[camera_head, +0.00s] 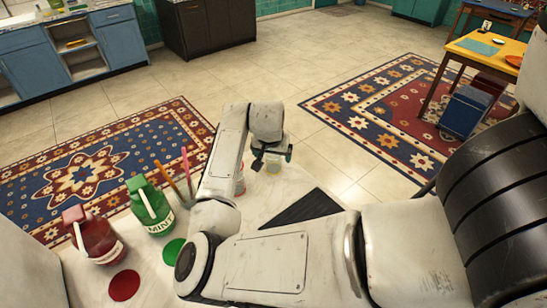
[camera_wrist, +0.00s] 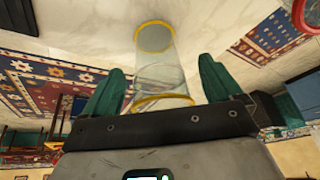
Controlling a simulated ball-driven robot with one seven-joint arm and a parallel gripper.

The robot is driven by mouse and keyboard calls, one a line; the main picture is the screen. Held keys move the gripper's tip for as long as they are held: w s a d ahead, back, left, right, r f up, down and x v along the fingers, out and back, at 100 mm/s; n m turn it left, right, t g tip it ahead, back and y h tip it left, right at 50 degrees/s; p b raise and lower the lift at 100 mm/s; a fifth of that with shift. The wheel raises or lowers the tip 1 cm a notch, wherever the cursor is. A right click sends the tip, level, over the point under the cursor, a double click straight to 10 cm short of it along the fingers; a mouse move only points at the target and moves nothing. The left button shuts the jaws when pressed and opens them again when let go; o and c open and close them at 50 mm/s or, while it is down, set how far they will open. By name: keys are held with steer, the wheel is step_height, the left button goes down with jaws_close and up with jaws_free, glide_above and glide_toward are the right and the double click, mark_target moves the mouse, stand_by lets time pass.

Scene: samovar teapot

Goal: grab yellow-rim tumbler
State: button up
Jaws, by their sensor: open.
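The yellow-rim tumbler (camera_head: 273,169) is clear glass and stands on the white tabletop (camera_head: 263,205), just below my gripper (camera_head: 271,155) in the head view. In the wrist view the tumbler (camera_wrist: 160,75) shows between the two green fingers of my gripper (camera_wrist: 162,75), with a yellow ring at each end. The fingers are spread apart, with a visible gap on both sides of the glass. The head view does not show the fingertips clearly.
A red jug (camera_head: 92,238) and a green MINT jug (camera_head: 151,208) stand at left, near a red disc (camera_head: 124,286) and a green disc (camera_head: 174,252). A red-rimmed item (camera_head: 240,181) is partly hidden behind my arm. A dark ribbed patch (camera_head: 301,209) lies right of it.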

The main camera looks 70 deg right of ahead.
steer(key=shift+x, duration=1.35)
steer(key=shift+c, duration=0.2)
steer(key=shift+d, duration=0.1)
steer(key=c, duration=1)
steer(key=shift+r, duration=0.1)
